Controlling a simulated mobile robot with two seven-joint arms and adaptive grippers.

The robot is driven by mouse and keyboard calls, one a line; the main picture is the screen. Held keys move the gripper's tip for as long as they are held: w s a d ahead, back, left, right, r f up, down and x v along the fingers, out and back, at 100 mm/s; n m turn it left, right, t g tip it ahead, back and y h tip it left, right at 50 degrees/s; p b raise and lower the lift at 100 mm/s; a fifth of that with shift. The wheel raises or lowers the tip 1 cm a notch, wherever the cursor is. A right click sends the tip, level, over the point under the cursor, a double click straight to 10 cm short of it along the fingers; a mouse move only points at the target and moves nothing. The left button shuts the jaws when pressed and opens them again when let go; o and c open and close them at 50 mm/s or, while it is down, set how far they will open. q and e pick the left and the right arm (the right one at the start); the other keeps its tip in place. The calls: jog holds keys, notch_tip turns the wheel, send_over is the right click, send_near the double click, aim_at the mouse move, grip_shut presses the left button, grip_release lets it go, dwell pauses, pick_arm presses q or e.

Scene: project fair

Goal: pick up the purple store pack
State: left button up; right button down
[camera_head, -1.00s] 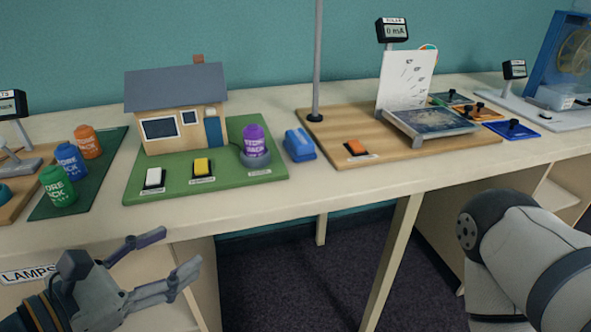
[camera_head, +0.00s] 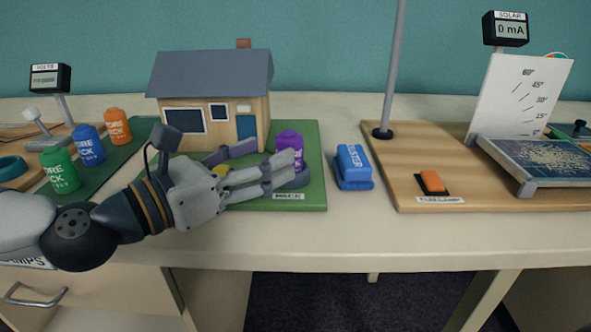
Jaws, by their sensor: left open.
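The purple store pack (camera_head: 289,140) is a small purple cylinder. It stands upright on a grey round dock (camera_head: 297,180) at the right of the green house board (camera_head: 313,199). My left gripper (camera_head: 272,156) is open, reaching in from the left with its fingers pointing at the pack. The near finger crosses in front of the pack's lower part, and the far finger ends just left of it. I cannot tell whether either finger touches it. My right gripper is out of view.
A model house (camera_head: 210,100) stands close behind the left gripper. A blue duster (camera_head: 353,166) lies right of the board. Green (camera_head: 59,169), blue (camera_head: 89,145) and orange (camera_head: 117,127) packs stand at the left. A solar board (camera_head: 420,160) is at the right.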

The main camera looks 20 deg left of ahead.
aim_at(287, 138)
pick_arm(q)
jog(key=x, duration=0.5)
jog(key=shift+d, duration=0.35)
jog(key=c, duration=1.3)
